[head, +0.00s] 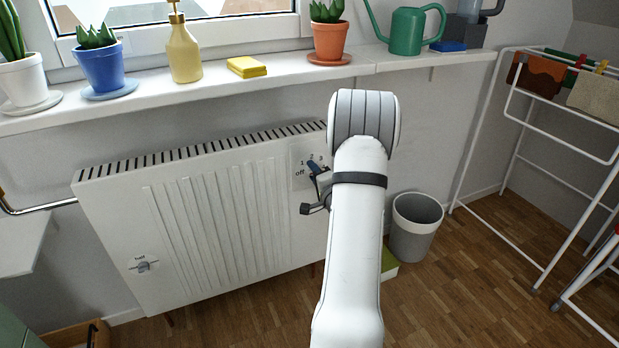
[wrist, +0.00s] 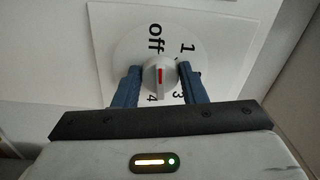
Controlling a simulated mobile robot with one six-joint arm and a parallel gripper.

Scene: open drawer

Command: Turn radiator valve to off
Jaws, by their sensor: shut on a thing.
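The radiator valve is a round grey-white knob (wrist: 151,80) with a red line, on a white dial (wrist: 126,44) marked off, 1, 3 and 4. In the wrist view the knob is between the two blue fingers of my gripper (wrist: 161,82), which is shut on it. The red line runs nearly up and down in the picture, one end towards "off", the other towards the 3 and 4 side. Which end is the pointer I cannot tell. In the head view the dial plate (head: 299,174) is at the radiator's upper right. My arm and gripper (head: 318,176) hide the knob there.
The white radiator (head: 120,225) hangs under a windowsill (head: 215,85) with plants, a soap bottle and a green watering can. A second small knob (head: 143,266) is at its lower left. A grey bin (head: 416,228) and a drying rack (head: 478,130) stand right of my arm.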

